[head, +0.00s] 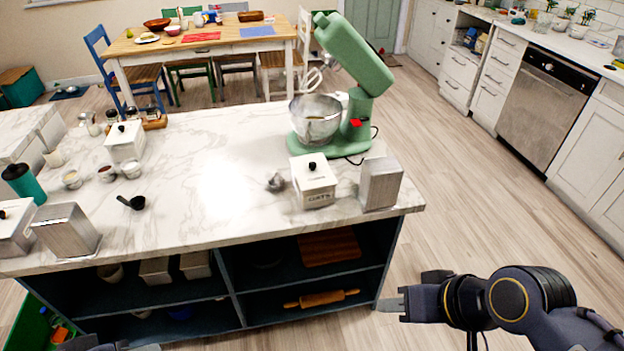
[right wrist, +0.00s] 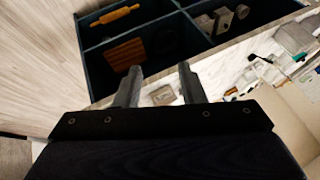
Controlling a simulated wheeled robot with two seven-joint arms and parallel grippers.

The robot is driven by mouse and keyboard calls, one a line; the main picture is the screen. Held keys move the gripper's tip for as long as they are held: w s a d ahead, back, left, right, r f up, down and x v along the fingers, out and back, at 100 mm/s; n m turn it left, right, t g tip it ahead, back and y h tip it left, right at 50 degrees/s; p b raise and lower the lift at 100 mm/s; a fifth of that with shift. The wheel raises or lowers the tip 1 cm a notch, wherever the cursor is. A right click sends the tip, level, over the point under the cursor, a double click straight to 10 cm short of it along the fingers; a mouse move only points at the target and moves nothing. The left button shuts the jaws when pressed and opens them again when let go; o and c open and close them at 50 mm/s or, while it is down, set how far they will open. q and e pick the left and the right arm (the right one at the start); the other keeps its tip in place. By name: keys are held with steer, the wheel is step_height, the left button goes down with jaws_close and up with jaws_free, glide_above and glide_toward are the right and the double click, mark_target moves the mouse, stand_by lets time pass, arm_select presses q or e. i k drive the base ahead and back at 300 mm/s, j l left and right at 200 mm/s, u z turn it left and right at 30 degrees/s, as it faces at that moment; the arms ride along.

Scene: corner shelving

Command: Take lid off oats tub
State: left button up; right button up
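The oats tub (head: 315,196) is a white square canister with "OATS" on its front, upright near the right front of the marble island. Its white lid (head: 311,170) with a black knob sits on top. My right gripper (head: 388,303) is below counter height, right of the island's front corner and apart from the tub. In the right wrist view its two fingers (right wrist: 160,83) stand apart with nothing held between them. My left gripper (head: 140,348) shows only as a sliver at the bottom left edge; its opening is hidden.
A metal canister (head: 381,184) stands close right of the tub, and a small metal item (head: 275,182) lies left. A green stand mixer (head: 352,90) stands behind. The island's open shelves hold a rolling pin (head: 322,299) and a wooden board (head: 329,248). The middle of the marble top is clear.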

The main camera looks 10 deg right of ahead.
mark_target(311, 170)
steer(key=i+l+u, duration=0.1)
steer(key=i+u, duration=0.15)
steer(key=i, duration=0.2)
steer(key=i+l+u, duration=0.2)
steer(key=i, duration=0.25)
